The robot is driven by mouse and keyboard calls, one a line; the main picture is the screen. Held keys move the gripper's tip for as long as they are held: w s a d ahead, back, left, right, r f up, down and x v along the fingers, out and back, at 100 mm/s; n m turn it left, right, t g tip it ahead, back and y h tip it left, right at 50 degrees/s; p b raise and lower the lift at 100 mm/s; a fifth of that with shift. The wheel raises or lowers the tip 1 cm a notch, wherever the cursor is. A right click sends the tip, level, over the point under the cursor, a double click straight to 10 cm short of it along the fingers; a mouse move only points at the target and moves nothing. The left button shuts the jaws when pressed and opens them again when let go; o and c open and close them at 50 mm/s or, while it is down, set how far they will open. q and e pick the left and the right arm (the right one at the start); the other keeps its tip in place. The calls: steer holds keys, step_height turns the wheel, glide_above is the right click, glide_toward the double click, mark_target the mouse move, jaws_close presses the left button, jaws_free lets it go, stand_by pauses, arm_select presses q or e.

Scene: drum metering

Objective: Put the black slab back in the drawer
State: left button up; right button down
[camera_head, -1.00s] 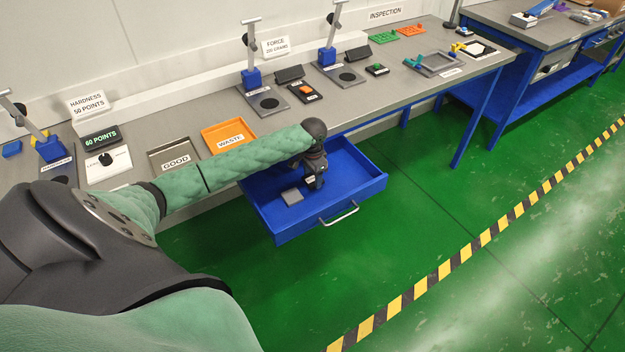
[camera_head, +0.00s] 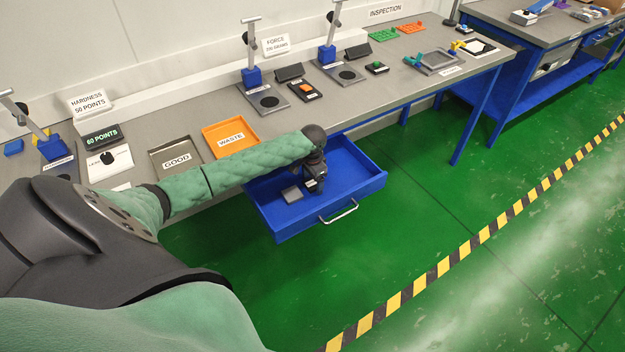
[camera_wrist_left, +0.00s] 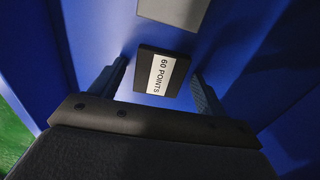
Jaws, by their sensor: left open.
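The black slab (camera_wrist_left: 163,72), with a white "60 POINTS" label, shows in the left wrist view between the two fingers of my left gripper (camera_wrist_left: 157,85). The fingers are open, with a gap on either side of the slab. The slab appears to lie on the floor of the open blue drawer (camera_head: 347,170). In the head view my left gripper (camera_head: 312,185) is down inside the drawer and largely hides the slab. My right gripper is not in view.
A grey slab (camera_head: 292,194) lies in the drawer, left of my gripper; it also shows in the wrist view (camera_wrist_left: 175,10). The drawer's right part is clear. The bench above holds an orange waste tray (camera_head: 228,127) and a good tray (camera_head: 160,164).

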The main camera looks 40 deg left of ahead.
mark_target(313, 182)
arm_select(q)
steer(key=shift+r, duration=0.25)
step_height(313, 182, up, 12)
steer(key=b, duration=0.2)
steer(key=shift+b, duration=0.35)
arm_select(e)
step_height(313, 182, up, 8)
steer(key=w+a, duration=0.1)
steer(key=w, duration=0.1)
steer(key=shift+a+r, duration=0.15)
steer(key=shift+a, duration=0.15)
arm_select(q)
steer(key=shift+f, duration=0.1)
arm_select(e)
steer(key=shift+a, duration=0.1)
